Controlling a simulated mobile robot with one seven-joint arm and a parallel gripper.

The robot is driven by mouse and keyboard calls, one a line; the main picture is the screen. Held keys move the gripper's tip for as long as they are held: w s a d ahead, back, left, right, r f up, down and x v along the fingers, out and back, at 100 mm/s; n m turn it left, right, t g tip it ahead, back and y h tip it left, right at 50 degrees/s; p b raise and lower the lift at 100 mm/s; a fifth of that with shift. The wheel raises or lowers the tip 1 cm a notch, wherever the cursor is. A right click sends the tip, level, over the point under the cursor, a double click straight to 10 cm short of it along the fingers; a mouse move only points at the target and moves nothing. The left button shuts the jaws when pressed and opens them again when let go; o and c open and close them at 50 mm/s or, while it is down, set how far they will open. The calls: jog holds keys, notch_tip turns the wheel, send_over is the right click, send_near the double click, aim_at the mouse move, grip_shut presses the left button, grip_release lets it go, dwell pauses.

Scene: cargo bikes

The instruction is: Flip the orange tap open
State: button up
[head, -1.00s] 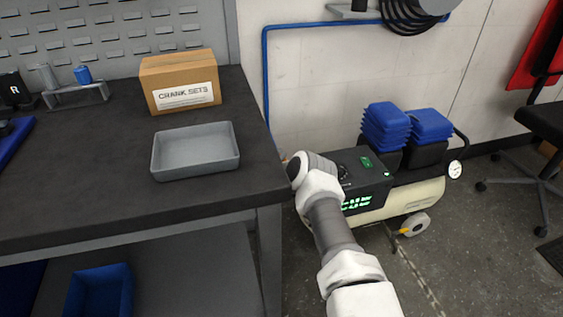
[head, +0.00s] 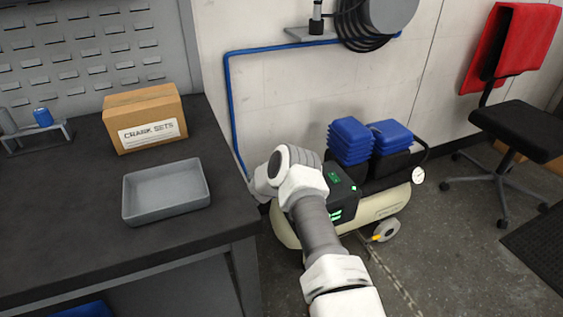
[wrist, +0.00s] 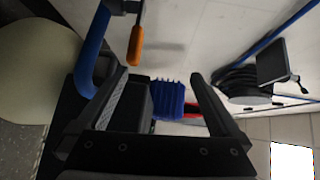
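The orange tap (wrist: 136,45) shows in the wrist view as a small orange lever on a dark fitting (wrist: 122,6), beside the bend of a blue pipe (wrist: 90,52). My gripper (wrist: 157,76) is open, with nothing between its two dark fingers. In the picture the tap is above the left fingertip and apart from it. In the head view the blue pipe (head: 229,110) runs down the wall behind my arm. The tap cannot be made out there, and my gripper's fingers are hidden by my wrist.
A cream compressor (head: 385,206) with blue stacked parts (head: 350,141) stands behind my arm. The workbench (head: 60,225) is at left, with a grey tray (head: 166,190) and a cardboard box (head: 145,117). A hose reel (head: 388,12) hangs on the wall. A black chair (head: 520,128) stands at right.

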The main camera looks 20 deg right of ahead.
jog(key=shift+m+h, duration=0.4)
jog(key=shift+h, duration=0.5)
jog(key=s+d+r, duration=0.1)
jog(key=d+r, duration=0.1)
jog(key=s+d+r+p, duration=0.1)
jog(key=d+r, duration=0.1)
jog(key=r, duration=0.1)
jog(key=s+d+r, duration=0.2)
jog(key=shift+d+r, duration=0.2)
jog(key=shift+r, duration=0.05)
jog(key=shift+c, duration=0.7)
jog(key=shift+s+d, duration=0.15)
jog(key=shift+d, duration=0.1)
